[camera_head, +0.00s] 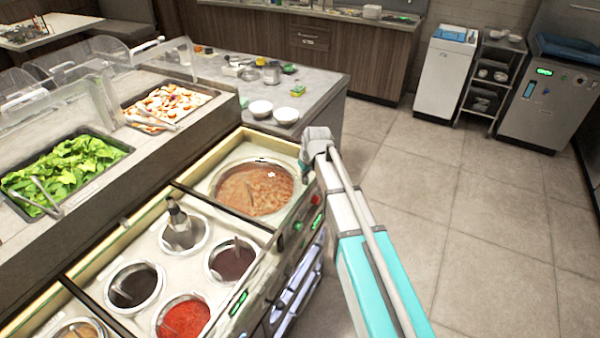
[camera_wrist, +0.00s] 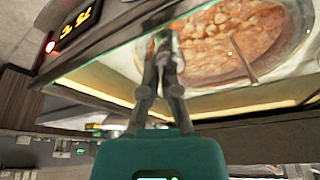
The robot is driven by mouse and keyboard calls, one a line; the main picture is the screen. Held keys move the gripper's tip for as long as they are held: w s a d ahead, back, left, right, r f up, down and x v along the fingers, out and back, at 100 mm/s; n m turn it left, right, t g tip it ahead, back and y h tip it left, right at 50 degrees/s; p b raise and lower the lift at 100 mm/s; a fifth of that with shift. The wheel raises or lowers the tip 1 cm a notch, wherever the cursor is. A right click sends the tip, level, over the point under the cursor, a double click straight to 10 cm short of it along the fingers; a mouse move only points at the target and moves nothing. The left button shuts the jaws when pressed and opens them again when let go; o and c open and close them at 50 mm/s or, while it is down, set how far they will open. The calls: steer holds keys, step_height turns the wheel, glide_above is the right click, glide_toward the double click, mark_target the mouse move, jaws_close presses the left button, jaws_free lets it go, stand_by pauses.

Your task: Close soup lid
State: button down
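The soup well (camera_head: 255,190) is a round metal-rimmed opening filled with orange-brown chunky soup, at the far end of the counter row. In the wrist view the soup (camera_wrist: 215,45) shows at the upper right, with a thin utensil handle lying across it. The soup surface is plainly visible; I cannot make out a separate lid, and a clear one cannot be ruled out. My gripper (camera_wrist: 164,45) has its fingers drawn together at the tips, over the near rim of the well. In the head view my gripper (camera_head: 305,168) is at the well's right edge, partly hidden by my wrist.
Several smaller sauce wells stand nearer, including a red one (camera_head: 185,318) and one with an upright utensil (camera_head: 180,222). Trays of lettuce (camera_head: 65,170) and another food (camera_head: 165,105) lie left. White bowls (camera_head: 285,115) sit on the grey counter behind. The floor (camera_head: 490,225) to the right is clear.

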steer(key=shift+s, duration=0.25)
steer(key=shift+s+r+p, duration=0.15)
steer(key=shift+r+p, duration=0.15)
steer(key=shift+p, duration=0.15)
steer(key=p+v, duration=0.3)
steer(key=shift+d+r, duration=0.1)
steer(key=shift+r, duration=0.25)
steer(key=p+v, duration=0.5)
steer(key=shift+r+p, duration=0.3)
steer(key=s+d+f+m+g+h, duration=0.1)
steer(key=s+d+m, duration=0.6)
steer(key=s+d, duration=1.2)
steer(key=shift+s+m+g+h, duration=0.3)
steer(key=shift+s+g+h, duration=0.4)
steer(key=shift+s+g, duration=0.3)
